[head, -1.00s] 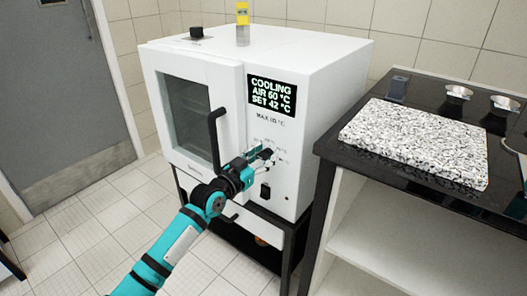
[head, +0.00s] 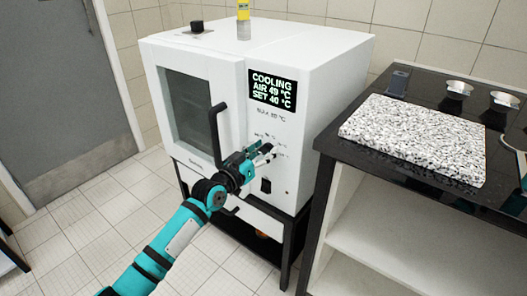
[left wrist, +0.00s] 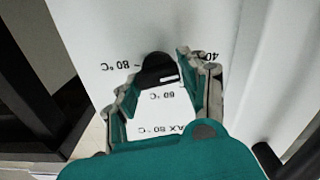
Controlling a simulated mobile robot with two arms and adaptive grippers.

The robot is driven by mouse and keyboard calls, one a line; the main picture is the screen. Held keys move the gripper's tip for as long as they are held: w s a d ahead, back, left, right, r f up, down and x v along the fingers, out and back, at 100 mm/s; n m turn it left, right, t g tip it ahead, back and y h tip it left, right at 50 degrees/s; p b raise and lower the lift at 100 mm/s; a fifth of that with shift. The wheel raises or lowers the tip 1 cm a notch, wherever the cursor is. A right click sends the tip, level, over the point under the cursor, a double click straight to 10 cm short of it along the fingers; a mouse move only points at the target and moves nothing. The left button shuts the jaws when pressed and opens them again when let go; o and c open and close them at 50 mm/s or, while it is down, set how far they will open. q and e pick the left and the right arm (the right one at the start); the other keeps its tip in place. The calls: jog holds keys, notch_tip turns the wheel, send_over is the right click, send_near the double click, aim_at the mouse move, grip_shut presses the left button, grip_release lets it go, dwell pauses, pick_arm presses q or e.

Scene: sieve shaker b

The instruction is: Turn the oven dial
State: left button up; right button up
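The white oven (head: 225,110) stands against the tiled wall with its door shut. Its display (head: 272,90) reads "COOLING AIR 49 °C SET 40 °C". The black dial (left wrist: 158,70) shows in the left wrist view, with upside-down scale labels of 40, 60 and 80 °C around it. My left gripper (head: 262,149) is at the oven's front panel, below the display. In the left wrist view its spread fingers (left wrist: 160,78) are on either side of the dial, with narrow gaps. My right gripper is not in view.
The black door handle (head: 215,130) stands out close to the left gripper. A black switch (head: 266,186) sits below it. A yellow-topped container (head: 243,20) stands on the oven. At right, a dark bench (head: 365,160) bears a speckled slab (head: 415,138) and two metal bowls (head: 459,88).

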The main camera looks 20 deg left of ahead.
pick_arm(q)
jog(key=o, duration=0.3)
jog(key=v, duration=1.2)
